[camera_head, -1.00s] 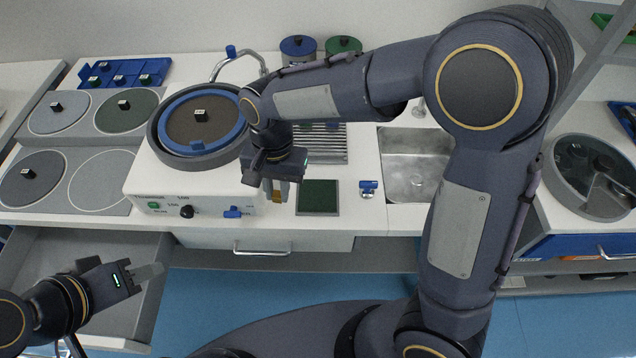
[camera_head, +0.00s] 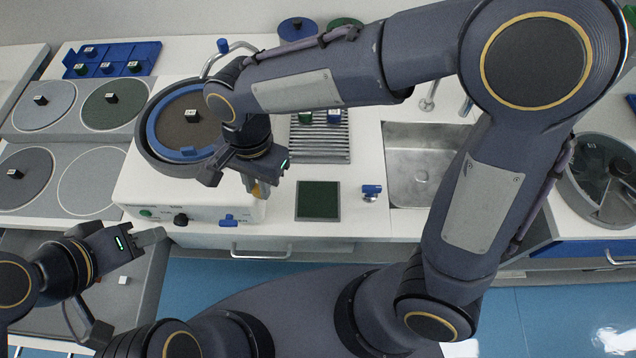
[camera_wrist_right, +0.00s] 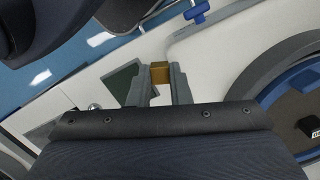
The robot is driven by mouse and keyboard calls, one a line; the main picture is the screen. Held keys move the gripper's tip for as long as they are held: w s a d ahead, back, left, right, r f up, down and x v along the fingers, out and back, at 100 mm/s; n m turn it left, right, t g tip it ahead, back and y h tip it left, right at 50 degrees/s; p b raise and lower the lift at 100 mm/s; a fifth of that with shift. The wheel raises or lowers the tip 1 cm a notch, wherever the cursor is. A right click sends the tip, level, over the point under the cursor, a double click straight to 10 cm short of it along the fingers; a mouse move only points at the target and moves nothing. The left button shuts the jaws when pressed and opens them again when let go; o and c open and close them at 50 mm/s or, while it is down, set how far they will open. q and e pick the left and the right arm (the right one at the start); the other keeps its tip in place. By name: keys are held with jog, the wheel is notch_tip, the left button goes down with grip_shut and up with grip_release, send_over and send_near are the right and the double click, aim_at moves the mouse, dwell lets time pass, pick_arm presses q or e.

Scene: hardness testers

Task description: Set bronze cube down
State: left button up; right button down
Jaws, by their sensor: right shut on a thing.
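The bronze cube (camera_wrist_right: 159,74) is between the fingertips of my right gripper (camera_wrist_right: 161,84) in the right wrist view. In the head view the right gripper (camera_head: 257,188) hangs over the front of the counter, right of the round grinding machine, and the cube (camera_head: 263,189) shows in part below the fingers. It is held above the surface; the exact height is hard to tell. My left gripper (camera_head: 150,238) is at the lower left over an open drawer; its finger spacing is unclear.
A dark green square pad (camera_head: 318,200) lies on the counter to the right of the right gripper. The grinding machine (camera_head: 200,116) with a blue ring stands to the left. A drain rack (camera_head: 320,140) and sink (camera_head: 425,165) are behind and right. Grey discs (camera_head: 40,107) lie far left.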

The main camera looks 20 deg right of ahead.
jog(key=w+d+f, duration=0.1)
jog(key=d+f, duration=0.2)
jog(key=d, duration=0.4)
send_over(318, 199)
jog(key=f, duration=0.5)
jog(key=shift+w+a+p, duration=0.1)
jog(key=shift+a+p, duration=0.2)
jog(key=shift+p, duration=0.1)
jog(key=f, duration=0.3)
jog(key=shift+d+f, duration=0.15)
jog(key=shift+d, duration=0.25)
jog(key=shift+f, duration=0.35)
jog(key=shift+f, duration=0.1)
jog(key=c, duration=1.8)
grip_release()
jog(key=shift+f+b, duration=0.1)
jog(key=shift+b, duration=0.2)
jog(key=o, duration=0.5)
jog(key=shift+c, duration=0.2)
